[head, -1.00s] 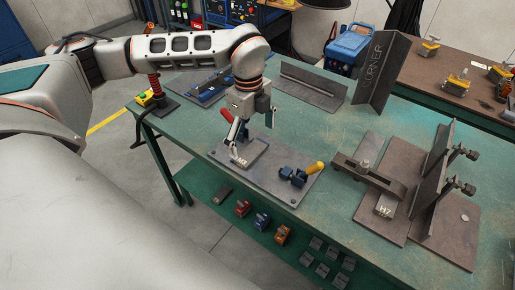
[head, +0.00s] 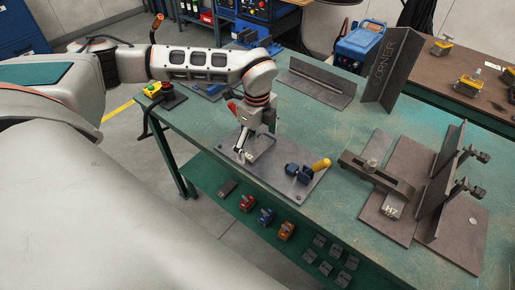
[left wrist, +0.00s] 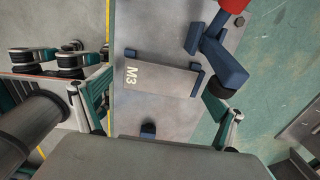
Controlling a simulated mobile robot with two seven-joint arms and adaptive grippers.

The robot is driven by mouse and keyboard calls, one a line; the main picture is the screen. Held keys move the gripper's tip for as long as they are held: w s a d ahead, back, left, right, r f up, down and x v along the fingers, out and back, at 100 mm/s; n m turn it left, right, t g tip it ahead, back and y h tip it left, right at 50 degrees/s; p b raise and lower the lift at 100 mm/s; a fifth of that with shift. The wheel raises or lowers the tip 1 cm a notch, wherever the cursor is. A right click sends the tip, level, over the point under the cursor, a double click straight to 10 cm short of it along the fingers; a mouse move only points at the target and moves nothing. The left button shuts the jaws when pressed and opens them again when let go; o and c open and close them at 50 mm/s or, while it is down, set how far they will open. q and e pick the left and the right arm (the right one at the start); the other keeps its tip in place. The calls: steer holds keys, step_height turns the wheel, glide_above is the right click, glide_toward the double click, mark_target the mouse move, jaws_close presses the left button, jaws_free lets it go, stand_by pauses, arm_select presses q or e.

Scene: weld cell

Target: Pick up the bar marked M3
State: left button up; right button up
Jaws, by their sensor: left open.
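The grey bar marked M3 (left wrist: 160,77) lies flat on a grey fixture plate (left wrist: 185,17), with small dark blue stops at its ends. In the head view the bar (head: 264,145) lies on the plate (head: 296,193), partly hidden by my left gripper (head: 243,151). In the left wrist view my left gripper (left wrist: 154,103) is open and empty. One finger shows left of the bar and the other right of it, both apart from it. My right gripper is in neither view.
A blue clamp with a red handle (left wrist: 212,50) stands close beside the bar. A blue clamp with a yellow handle (head: 300,173) stands on the plate's right. A bar marked H7 (head: 393,210) sits in a fixture further right. The green table (head: 340,130) has free room between.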

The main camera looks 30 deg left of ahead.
arm_select(q)
steer(key=c, duration=1.1)
steer(key=shift+c, duration=0.2)
steer(key=shift+r, duration=0.15)
